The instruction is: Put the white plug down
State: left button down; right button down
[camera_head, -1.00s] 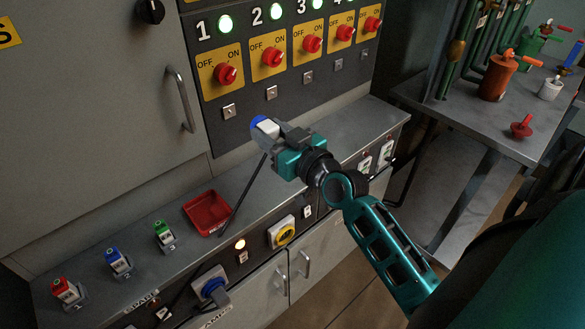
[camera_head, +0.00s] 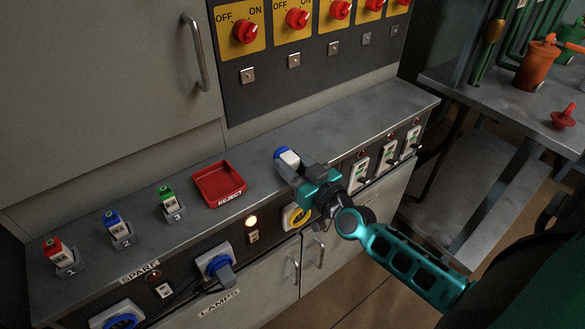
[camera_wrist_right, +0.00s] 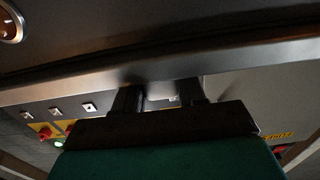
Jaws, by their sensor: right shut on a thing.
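The white plug (camera_head: 289,158), with a blue end, is in the jaws of my right gripper (camera_head: 299,172). The gripper is shut on it, over the grey counter (camera_head: 340,125), to the right of the red tray. The plug's blue end points to the upper left. I cannot tell whether the plug touches the counter. In the right wrist view, my two dark fingers (camera_wrist_right: 158,97) point at the counter's metal edge, and the plug is mostly hidden in shadow. My left gripper is not in view.
A red tray marked REJECT (camera_head: 218,184) stands left of the gripper. Red (camera_head: 54,250), blue (camera_head: 113,225) and green (camera_head: 168,200) items stand in numbered holders further left. The switch panel (camera_head: 300,60) rises behind. The counter to the gripper's right is clear.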

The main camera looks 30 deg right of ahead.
jog(key=shift+r, duration=0.1)
jog(key=c, duration=1.1)
grip_release()
jog(key=shift+f, duration=0.2)
jog(key=o, duration=0.5)
jog(key=shift+c, duration=0.2)
jog(key=shift+r, duration=0.1)
